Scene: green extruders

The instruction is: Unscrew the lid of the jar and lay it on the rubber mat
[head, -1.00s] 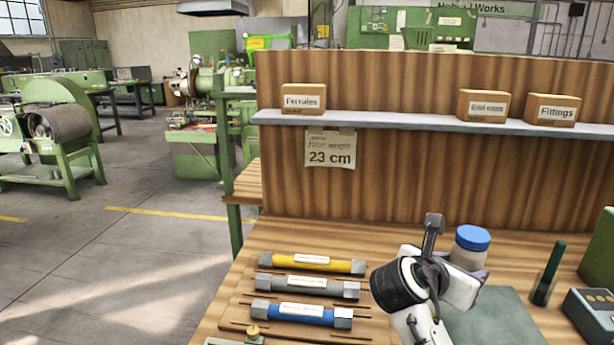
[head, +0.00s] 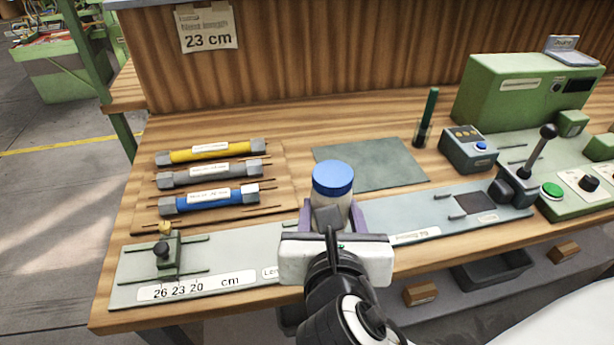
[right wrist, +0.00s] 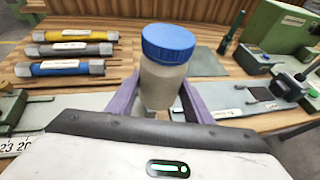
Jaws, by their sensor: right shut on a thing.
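The jar (head: 328,207) is pale with a blue lid (head: 333,178) on top; it also shows in the right wrist view (right wrist: 163,84). It looks upright. My right gripper (head: 332,218) is shut on the jar body, with one purple finger on each side, below the lid. The jar appears in front of the rubber mat, over the grey plate; its base is hidden by the gripper in the head view. The dark grey-green rubber mat (head: 385,165) lies flat and bare on the bench. My left gripper is not in view.
Yellow (head: 210,152), grey (head: 210,173) and blue (head: 209,200) tubes lie at the left. A grey plate (head: 210,265) runs along the bench front. A green marker-like stick (head: 427,115), a small control box (head: 470,148) and a green machine (head: 525,90) stand right of the mat.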

